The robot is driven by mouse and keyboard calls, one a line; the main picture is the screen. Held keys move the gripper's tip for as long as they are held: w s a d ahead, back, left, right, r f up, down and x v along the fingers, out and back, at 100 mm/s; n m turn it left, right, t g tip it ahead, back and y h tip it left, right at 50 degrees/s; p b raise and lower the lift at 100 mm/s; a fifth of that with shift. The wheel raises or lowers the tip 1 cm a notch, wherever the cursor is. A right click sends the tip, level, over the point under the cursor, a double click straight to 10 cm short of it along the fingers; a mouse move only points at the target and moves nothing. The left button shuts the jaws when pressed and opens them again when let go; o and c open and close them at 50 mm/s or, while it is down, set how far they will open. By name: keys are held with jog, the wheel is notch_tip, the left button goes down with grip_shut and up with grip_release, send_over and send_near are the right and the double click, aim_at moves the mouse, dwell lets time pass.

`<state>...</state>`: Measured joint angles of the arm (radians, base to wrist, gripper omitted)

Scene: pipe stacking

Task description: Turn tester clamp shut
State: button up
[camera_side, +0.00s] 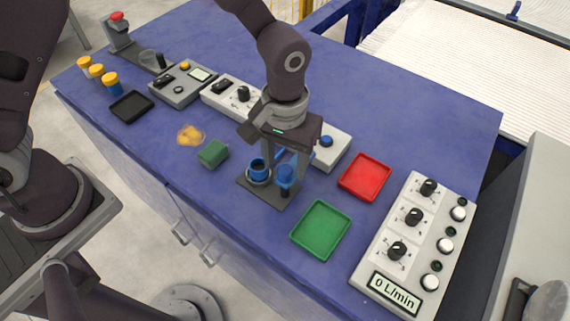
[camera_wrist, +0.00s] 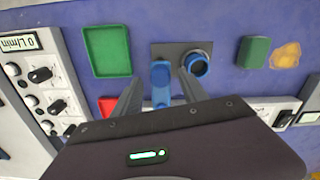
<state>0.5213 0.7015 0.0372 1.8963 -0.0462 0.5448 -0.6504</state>
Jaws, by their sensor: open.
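The tester is a dark plate (camera_side: 256,188) near the table's front edge, and it also shows in the wrist view (camera_wrist: 160,50). On it stand a round socket with a blue rim (camera_side: 258,168) and a blue clamp handle (camera_side: 286,177) on a dark post. In the wrist view the handle (camera_wrist: 161,74) lies between the fingers and the blue-rimmed socket (camera_wrist: 197,65) is to the right. My gripper (camera_wrist: 159,80) is open above the handle, one finger on each side. I cannot tell whether the fingers touch it. The fingers partly hide the tester in the side view.
A green tray (camera_side: 320,230) and a red tray (camera_side: 365,177) lie to the right. A green block (camera_side: 213,153) and a yellowish patch (camera_side: 190,135) lie to the left. A panel with knobs (camera_side: 415,245) reads 0 L/min. Control boxes (camera_side: 182,84) stand behind.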

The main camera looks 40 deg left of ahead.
jog(key=shift+f, duration=0.9)
jog(key=shift+c, duration=0.4)
grip_shut()
